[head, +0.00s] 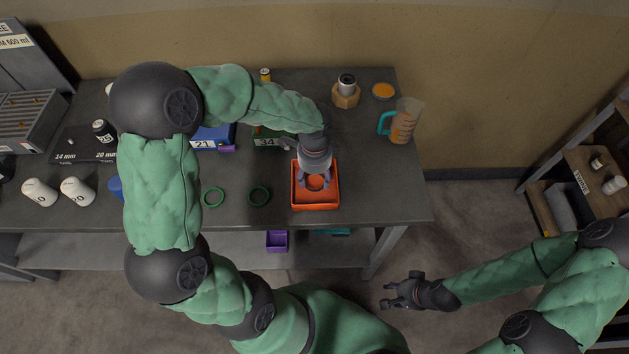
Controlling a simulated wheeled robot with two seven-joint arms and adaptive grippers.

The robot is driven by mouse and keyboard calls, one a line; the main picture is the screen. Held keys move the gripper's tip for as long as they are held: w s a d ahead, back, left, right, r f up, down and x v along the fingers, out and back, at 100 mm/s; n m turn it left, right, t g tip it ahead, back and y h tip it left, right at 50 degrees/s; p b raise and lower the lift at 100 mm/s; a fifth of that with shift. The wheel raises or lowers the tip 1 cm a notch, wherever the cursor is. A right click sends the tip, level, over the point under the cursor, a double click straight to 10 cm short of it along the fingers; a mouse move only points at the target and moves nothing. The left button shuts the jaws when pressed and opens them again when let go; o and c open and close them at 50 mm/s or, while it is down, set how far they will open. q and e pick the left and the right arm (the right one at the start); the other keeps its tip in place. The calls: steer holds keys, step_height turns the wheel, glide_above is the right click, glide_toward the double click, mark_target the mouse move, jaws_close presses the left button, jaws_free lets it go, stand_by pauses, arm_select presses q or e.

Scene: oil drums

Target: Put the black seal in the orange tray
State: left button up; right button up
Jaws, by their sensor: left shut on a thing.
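The orange tray (316,205) sits near the front edge of the dark table, right of its middle. My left gripper (316,183) reaches down into the tray from above, its two fingers spread around a dark ring, which appears to be the black seal (317,188). The fingers hold the ring, and the gripper partly hides it. I cannot tell whether the ring touches the tray floor. My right gripper (389,294) is open and empty, over the floor in front of the table.
Two green rings (213,197) (259,196) lie left of the tray.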

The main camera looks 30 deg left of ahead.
arm_select(q)
steer(key=shift+f, duration=1.05)
steer(key=shift+f, duration=0.15)
steer(key=o, duration=1.1)
step_height(320, 180, up, 12)
steer(key=p, duration=0.2)
steer(key=shift+r+p, duration=0.2)
steer(key=shift+p, duration=0.15)
